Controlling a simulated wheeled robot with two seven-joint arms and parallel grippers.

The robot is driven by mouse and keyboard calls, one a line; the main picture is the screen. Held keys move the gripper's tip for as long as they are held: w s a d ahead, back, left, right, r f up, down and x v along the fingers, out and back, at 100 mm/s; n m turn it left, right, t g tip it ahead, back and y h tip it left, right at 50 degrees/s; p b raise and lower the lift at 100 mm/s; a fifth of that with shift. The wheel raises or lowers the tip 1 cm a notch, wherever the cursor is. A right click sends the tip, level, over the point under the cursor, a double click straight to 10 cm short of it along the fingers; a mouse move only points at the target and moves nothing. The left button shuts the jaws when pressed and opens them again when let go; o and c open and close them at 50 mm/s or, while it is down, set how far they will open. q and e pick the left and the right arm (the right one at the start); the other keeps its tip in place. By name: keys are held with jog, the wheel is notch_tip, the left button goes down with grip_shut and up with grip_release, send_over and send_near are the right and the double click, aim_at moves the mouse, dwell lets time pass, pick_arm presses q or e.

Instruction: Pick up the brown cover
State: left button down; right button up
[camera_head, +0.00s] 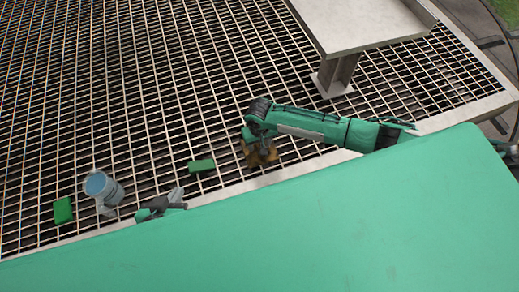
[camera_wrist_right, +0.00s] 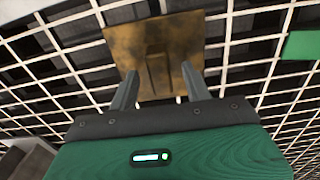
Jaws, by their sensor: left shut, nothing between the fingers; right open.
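The brown cover (camera_wrist_right: 155,40) is a square, worn brown plate with a raised rib in its middle, lying on the grating. It also shows in the head view (camera_head: 262,156), partly hidden under my right wrist. My right gripper (camera_wrist_right: 160,72) is open, with its two fingers pointing at the cover, one to each side of the rib. Nothing is held between them; whether the fingertips touch the cover I cannot tell. My left gripper (camera_head: 177,195) is shut and empty, low over the near edge of the grating, left of the cover.
A green block (camera_head: 201,165) lies left of the cover, and another (camera_head: 63,210) lies at the far left. A beige table (camera_head: 360,25) on a post stands at the back right. Much of the grating is clear.

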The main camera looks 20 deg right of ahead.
jog(key=shift+f, duration=0.35)
grip_shut()
jog(key=shift+r, duration=0.1)
